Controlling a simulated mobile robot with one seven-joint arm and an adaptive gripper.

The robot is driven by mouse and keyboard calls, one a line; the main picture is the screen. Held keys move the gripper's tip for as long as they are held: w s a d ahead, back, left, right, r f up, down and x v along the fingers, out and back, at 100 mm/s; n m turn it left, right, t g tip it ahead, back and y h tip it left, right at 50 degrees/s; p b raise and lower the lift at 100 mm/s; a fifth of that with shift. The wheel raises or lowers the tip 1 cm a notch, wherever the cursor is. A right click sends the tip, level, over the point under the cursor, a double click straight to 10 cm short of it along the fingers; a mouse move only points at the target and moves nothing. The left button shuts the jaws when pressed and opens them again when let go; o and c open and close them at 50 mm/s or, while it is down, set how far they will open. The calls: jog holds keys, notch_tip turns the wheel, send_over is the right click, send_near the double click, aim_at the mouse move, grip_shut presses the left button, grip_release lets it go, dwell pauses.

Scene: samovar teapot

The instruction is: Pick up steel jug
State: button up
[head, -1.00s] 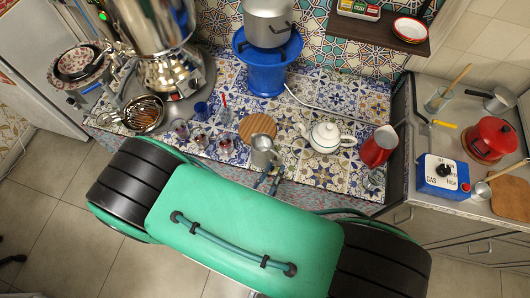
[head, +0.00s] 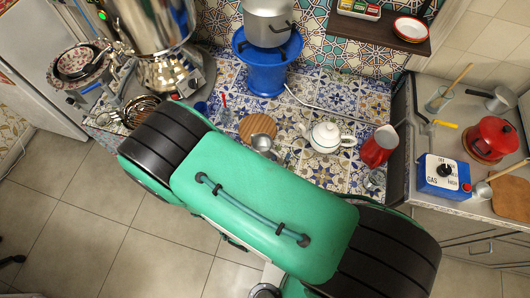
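The steel jug (head: 261,142) stands on the blue patterned tile counter, in front of a round wooden board. Only its upper part shows; my large green and black arm link hides the rest. My gripper is not visible in the head view, as the arm covers the area in front of the jug. I cannot tell whether the gripper touches the jug.
A white teapot (head: 326,137) and a red jug (head: 379,147) stand right of the steel jug. The round wooden board (head: 258,125) lies behind it. A blue stand (head: 266,72) holds a steel pot. A samovar (head: 165,65) stands left. A blue gas box (head: 444,176) sits right.

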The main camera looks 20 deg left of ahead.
dwell(0.5)
grip_shut()
jog(key=shift+r, duration=0.35)
dwell(0.3)
notch_tip(320, 180, up, 17)
jog(key=p, duration=0.5)
dwell(1.1)
jog(key=shift+r, duration=0.2)
dwell(0.7)
